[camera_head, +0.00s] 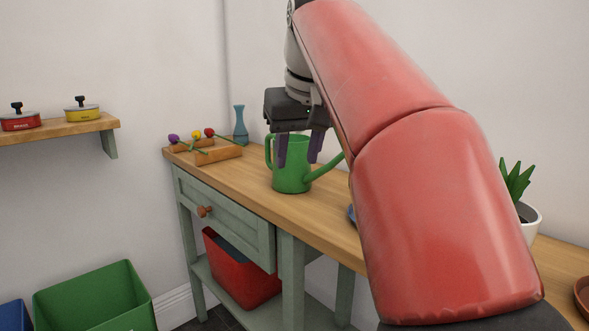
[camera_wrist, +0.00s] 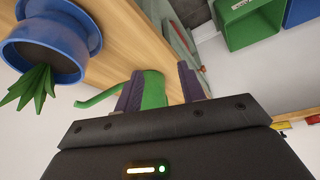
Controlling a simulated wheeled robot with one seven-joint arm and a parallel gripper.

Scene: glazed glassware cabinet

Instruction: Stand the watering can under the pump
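The green watering can (camera_head: 291,178) stands upright on the wooden worktop, its handle to the left and its spout to the right, partly behind my arm. My gripper (camera_head: 299,152) points down at the can's upper part, with its two purple fingers apart. In the wrist view, part of the green can (camera_wrist: 153,91) shows between and beyond the fingertips (camera_wrist: 160,88), with a gap to the right finger. I cannot tell if the left finger touches it. I cannot make out a pump in either view.
A blue pot (camera_wrist: 48,42) with a spiky plant stands on the worktop. A blue vase (camera_head: 240,127) and flowers on wooden blocks (camera_head: 217,155) lie left of the can. A white potted plant (camera_head: 527,220) is at right. Below are a red bin (camera_head: 240,279) and green bin (camera_head: 95,298).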

